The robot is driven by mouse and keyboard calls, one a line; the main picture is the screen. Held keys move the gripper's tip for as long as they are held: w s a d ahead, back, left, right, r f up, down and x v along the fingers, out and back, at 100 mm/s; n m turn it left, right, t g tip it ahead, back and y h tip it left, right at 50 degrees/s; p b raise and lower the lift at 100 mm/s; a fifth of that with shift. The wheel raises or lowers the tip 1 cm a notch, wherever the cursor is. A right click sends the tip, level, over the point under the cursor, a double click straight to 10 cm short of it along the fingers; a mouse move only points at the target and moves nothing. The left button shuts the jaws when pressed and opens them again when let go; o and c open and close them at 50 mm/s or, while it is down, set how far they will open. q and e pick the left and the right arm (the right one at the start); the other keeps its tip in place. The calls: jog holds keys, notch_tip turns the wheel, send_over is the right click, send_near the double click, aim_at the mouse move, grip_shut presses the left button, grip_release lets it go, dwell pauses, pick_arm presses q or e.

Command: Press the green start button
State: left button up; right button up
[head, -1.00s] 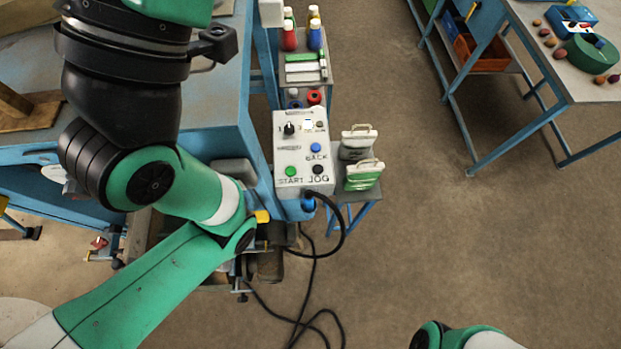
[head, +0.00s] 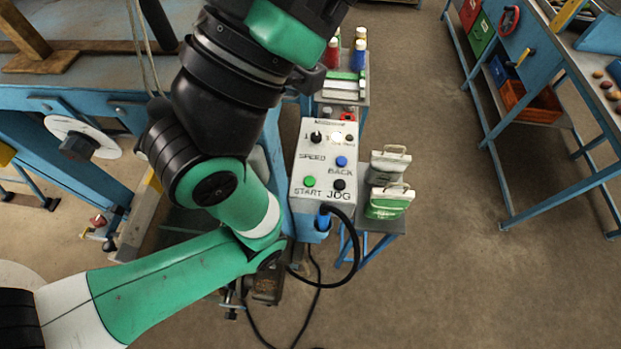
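The green start button (head: 310,181) sits at the lower left of the white control box face (head: 324,160), above the word START. A black JOG button (head: 339,185) is beside it and a blue BACK button (head: 341,161) above. My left arm comes in from the lower left, bends up just left of the box and reaches the top edge. Its upper part overhangs the area behind the box's upper left. I cannot make out the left gripper's fingers. My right arm and gripper are not in view. The start button is unobstructed.
A black cable (head: 354,252) loops from the box. A shelf with bottles (head: 358,55) is behind. A blue workbench (head: 60,90) is left, another bench far right. Open floor lies between.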

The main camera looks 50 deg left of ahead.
pick_arm(q)
grip_shut()
dwell(0.3)
dwell(1.4)
